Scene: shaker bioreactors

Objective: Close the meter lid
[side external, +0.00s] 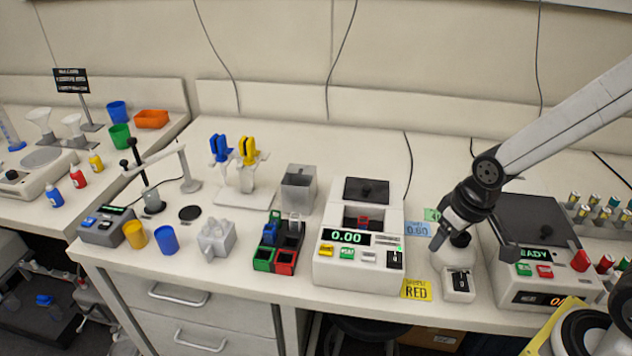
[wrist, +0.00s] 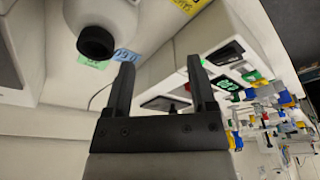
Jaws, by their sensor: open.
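The meter (side external: 330,268) is a white box with a 0.00 display, standing in the middle of the bench in the side view. Its dark lid (side external: 367,190) lies at the back of the top, and the well in front of it is uncovered. A small red item (side external: 363,221) shows in that well. My gripper (side external: 438,238) is right of the meter, apart from it, near a white vessel with a black top (side external: 458,258). In the wrist view my gripper (wrist: 160,62) is open and empty, with the meter (wrist: 205,25) beyond its fingers.
Right of the meter lie coloured cards, including a yellow RED card (side external: 416,289), and a small white box (side external: 459,287). A READY machine (side external: 520,285) stands further right. A red, green and blue block rack (side external: 278,245) stands close left of the meter.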

